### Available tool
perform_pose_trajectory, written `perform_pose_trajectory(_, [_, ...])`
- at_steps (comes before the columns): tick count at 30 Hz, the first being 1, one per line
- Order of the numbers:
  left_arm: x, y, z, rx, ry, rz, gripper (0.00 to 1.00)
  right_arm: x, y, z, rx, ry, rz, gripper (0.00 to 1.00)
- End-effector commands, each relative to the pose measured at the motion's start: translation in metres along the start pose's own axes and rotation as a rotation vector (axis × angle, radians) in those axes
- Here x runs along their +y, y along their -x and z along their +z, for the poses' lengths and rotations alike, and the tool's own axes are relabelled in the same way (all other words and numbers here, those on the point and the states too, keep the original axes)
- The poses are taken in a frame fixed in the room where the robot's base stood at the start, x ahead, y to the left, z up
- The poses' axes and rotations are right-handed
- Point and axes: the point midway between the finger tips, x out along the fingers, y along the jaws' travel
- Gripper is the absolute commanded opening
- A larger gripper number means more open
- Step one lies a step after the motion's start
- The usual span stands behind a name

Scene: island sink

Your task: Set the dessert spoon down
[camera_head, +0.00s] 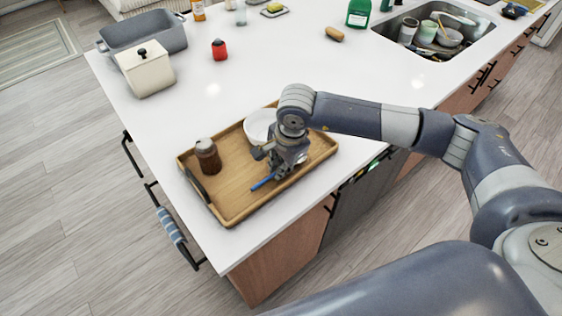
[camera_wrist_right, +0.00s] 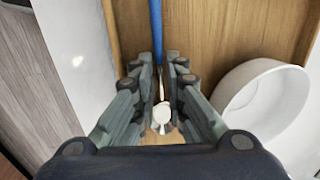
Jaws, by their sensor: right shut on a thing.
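The dessert spoon has a blue handle (camera_head: 263,182) that shows at the tray's near side in the head view. In the right wrist view the blue handle (camera_wrist_right: 156,28) runs away from the jaws, and a pale rounded end (camera_wrist_right: 162,113) shows between the fingers. My right gripper (camera_wrist_right: 161,82) is shut on the spoon, low over the wooden tray (camera_head: 231,208). I cannot tell whether the spoon touches the tray. In the head view my right gripper (camera_head: 279,172) hides part of the spoon. My left gripper is not in view.
A white bowl (camera_head: 258,123) stands on the tray behind my gripper, and a brown jar (camera_head: 208,157) at its left.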

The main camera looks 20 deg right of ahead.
Motion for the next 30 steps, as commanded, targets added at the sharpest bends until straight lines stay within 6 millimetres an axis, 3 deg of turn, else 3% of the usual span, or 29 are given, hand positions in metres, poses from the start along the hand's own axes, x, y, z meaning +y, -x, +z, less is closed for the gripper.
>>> perform_pose_trajectory(13, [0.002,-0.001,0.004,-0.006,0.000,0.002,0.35,0.002,-0.010,0.000,0.000,0.001,-0.003,0.00])
perform_pose_trajectory(14, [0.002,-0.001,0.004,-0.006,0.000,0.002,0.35,0.002,-0.010,0.000,0.000,0.001,-0.003,0.14])
perform_pose_trajectory(15, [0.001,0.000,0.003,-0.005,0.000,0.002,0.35,0.001,-0.008,0.000,0.000,0.001,-0.003,0.20])
perform_pose_trajectory(28, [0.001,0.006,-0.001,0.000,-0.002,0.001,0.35,0.001,-0.003,0.000,0.000,0.001,-0.002,0.20])
perform_pose_trajectory(30, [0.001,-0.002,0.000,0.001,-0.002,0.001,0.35,0.000,0.003,-0.001,0.001,0.002,-0.006,0.20])
